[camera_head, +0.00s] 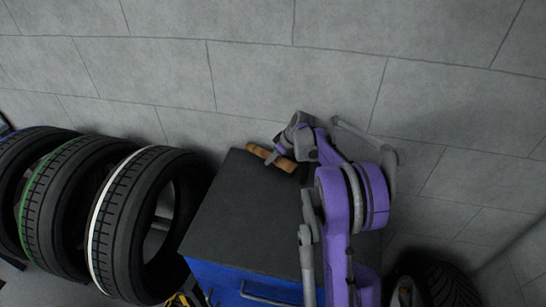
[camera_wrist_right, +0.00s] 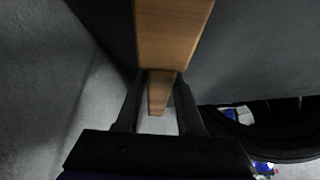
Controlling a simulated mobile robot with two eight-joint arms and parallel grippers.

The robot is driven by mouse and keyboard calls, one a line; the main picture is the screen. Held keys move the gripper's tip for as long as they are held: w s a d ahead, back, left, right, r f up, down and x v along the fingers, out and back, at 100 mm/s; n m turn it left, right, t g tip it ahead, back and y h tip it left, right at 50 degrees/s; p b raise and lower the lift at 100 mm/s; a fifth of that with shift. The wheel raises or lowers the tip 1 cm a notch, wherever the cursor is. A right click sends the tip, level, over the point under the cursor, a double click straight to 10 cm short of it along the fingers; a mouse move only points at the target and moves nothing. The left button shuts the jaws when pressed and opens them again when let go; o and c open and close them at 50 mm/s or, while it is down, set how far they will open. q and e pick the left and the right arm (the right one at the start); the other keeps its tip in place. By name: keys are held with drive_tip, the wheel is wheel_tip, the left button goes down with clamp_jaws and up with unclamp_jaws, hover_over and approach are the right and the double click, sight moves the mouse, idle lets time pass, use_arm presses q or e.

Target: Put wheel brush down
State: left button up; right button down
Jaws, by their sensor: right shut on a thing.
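The wheel brush (camera_head: 268,157) shows as a light wooden piece at the far edge of the dark cabinet top (camera_head: 240,210) in the head view. My right gripper (camera_head: 282,152) is shut on it. In the right wrist view, the brush's wooden body (camera_wrist_right: 173,35) runs between the two dark fingers of the right gripper (camera_wrist_right: 158,98), with a narrower part between them. No bristles are visible. I cannot tell whether the brush touches the cabinet top. My left gripper is not in view.
The cabinet has a blue front (camera_head: 232,284) with a handle. Several upright tyres (camera_head: 115,225) stand to its left, and another tyre (camera_head: 440,285) is at the lower right. A grey block wall (camera_head: 290,75) is behind. The left and middle of the cabinet top are bare.

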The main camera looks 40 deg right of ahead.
drive_tip(key=shift+f, duration=0.1)
drive_tip(key=c, duration=0.5)
unclamp_jaws()
drive_tip(key=v, duration=1.2)
drive_tip(key=s+a+m+h, duration=0.1)
drive_tip(key=s+a, duration=0.3)
drive_tip(key=a, duration=0.6)
drive_tip(key=s+a, duration=0.4)
drive_tip(key=a, duration=0.6)
drive_tip(key=s+a+f, duration=0.2)
drive_tip(key=s+a, duration=0.1)
drive_tip(key=s, duration=0.2)
drive_tip(key=s+a+f+m, duration=0.1)
drive_tip(key=s+a+f, duration=0.2)
drive_tip(key=s+a, duration=0.1)
drive_tip(key=s+a+f+m, duration=0.1)
drive_tip(key=s+a+f, duration=0.2)
drive_tip(key=s, duration=0.3)
drive_tip(key=shift+s+a+f+h, duration=0.1)
drive_tip(key=shift+s+a+h, duration=0.15)
drive_tip(key=shift+a+h, duration=0.15)
